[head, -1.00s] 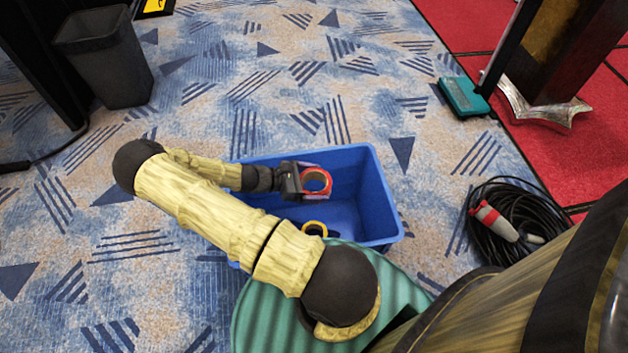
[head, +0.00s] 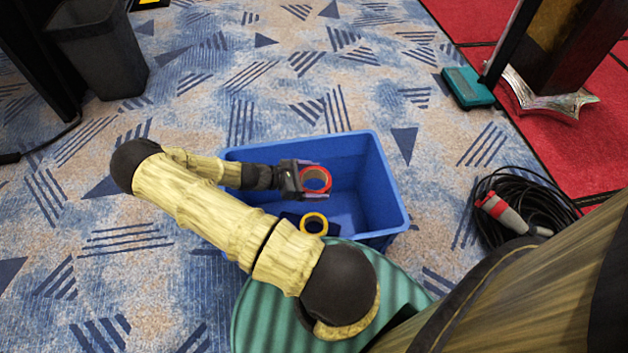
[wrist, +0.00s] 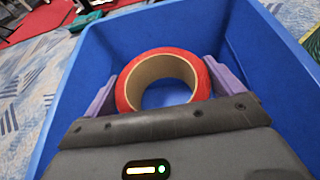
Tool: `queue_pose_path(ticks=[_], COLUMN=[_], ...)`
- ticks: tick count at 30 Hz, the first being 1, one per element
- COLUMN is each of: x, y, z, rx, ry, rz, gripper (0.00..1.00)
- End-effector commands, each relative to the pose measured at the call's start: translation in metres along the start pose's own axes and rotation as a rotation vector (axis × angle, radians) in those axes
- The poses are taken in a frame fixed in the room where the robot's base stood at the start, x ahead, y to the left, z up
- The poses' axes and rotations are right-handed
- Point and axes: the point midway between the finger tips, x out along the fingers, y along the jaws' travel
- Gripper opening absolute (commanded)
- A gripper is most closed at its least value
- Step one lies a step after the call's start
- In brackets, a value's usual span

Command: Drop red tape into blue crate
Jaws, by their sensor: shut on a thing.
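The red tape (head: 316,172) is a roll with a brown cardboard core, seen in the head view over the blue crate (head: 385,205). My gripper (head: 316,180) is shut on it, with a purple finger on each side. In the wrist view the red tape (wrist: 125,95) sits between the two purple fingers, with the blue walls of the crate (wrist: 275,60) around it. I cannot tell exactly how high it is above the crate floor.
A yellow tape roll (head: 314,215) with a dark thing beside it lies in the crate. A coiled black cable (head: 540,185) with a red and grey connector lies right of the crate. A dark bin (head: 100,55) and a teal box (head: 467,88) stand farther off. Patterned carpet is free behind the crate.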

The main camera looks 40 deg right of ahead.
Motion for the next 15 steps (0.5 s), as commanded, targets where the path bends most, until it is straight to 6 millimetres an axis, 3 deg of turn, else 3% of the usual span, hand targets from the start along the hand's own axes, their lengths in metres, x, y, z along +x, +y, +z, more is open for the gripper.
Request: queue_pose_path(ticks=[7, 8, 9, 15], x=[-0.0002, -0.0002, -0.0002, -0.0004], y=[0.0001, 0.0001, 0.0001, 0.0001], z=[0.0009, 0.0009, 0.0008, 0.0001], rx=[0.001, 0.001, 0.001, 0.000], ry=[-0.001, -0.001, -0.001, 0.001], rz=[0.000, 0.000, 0.000, 0.000], gripper=[0.62, 0.96, 1.00, 1.00])
